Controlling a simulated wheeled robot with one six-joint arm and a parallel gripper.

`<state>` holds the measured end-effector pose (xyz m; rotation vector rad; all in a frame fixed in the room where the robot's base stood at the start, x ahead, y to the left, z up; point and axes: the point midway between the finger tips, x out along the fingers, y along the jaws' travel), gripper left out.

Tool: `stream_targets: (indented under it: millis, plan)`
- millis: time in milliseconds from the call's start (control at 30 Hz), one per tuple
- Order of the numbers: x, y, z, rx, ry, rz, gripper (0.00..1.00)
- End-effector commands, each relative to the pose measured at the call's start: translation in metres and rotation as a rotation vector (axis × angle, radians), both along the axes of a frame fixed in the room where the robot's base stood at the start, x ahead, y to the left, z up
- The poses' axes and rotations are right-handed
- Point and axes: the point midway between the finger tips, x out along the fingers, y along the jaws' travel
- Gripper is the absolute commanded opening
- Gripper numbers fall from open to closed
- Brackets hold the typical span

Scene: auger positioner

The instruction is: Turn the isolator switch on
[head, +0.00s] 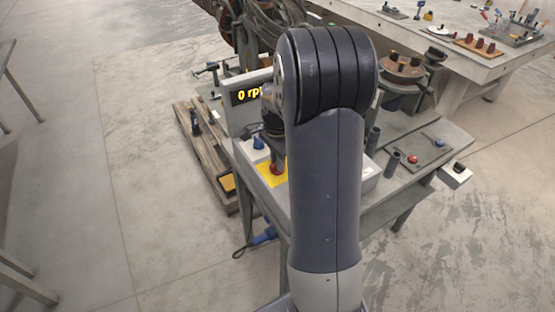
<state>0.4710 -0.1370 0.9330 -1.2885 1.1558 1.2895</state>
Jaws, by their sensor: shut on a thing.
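The isolator switch appears to be the red knob (277,169) on a yellow plate (267,180), set on a light grey control box on the bench. My gripper (276,160) reaches down from above and is shut on the red knob. Only a small part of the gripper shows, left of my forearm. My arm covers the right part of the box, and the knob's exact angle cannot be made out.
A display (251,93) above the box reads "0 rp", with the rest hidden. A blue knob (258,143) sits just left of my gripper. A small panel (421,152) with red and blue levers lies right.

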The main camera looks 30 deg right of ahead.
Motion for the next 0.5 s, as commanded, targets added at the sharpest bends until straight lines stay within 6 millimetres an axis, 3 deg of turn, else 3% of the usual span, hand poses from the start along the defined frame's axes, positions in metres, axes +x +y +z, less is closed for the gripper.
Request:
stream_targets:
  millis: [500]
  plan:
    - [0.0005,-0.0002,0.0007,-0.001,-0.002,-0.092,0.0]
